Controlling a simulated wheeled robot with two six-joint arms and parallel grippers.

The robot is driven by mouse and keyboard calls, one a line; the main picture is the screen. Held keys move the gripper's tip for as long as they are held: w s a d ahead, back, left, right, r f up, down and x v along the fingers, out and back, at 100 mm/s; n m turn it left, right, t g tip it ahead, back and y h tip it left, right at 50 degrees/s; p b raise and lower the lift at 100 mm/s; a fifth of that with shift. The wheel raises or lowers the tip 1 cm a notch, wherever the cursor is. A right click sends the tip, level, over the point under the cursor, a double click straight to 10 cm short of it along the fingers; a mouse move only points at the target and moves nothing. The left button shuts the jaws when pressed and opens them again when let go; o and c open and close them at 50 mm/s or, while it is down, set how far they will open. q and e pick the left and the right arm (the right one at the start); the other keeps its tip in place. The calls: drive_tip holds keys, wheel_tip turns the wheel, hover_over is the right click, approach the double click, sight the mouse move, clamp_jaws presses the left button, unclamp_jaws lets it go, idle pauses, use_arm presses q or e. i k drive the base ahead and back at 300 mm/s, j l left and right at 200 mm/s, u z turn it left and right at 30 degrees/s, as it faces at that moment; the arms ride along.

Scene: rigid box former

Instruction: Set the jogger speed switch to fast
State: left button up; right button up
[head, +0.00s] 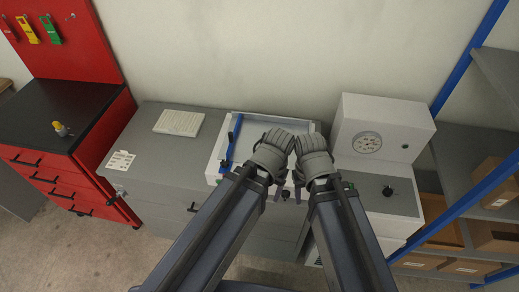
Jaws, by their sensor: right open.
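The jogger looks like the white tray (217,158) with a blue bar (232,139) on the grey cabinet. My left gripper (279,188) and right gripper (297,188) are side by side at its front edge. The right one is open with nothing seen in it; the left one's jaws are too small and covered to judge. A small dark control (286,195) shows between them, perhaps the speed switch, but its setting cannot be read. My wrists and forearms hide much of the tray's front. I cannot tell whether either gripper touches the control.
A white box with a round dial (367,142) stands at the right, with a black knob (387,190) before it. Red drawers (60,175) stand left, blue-framed shelves (470,130) right.

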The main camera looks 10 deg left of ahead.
sight(285, 194)
drive_tip(key=k, duration=1.1)
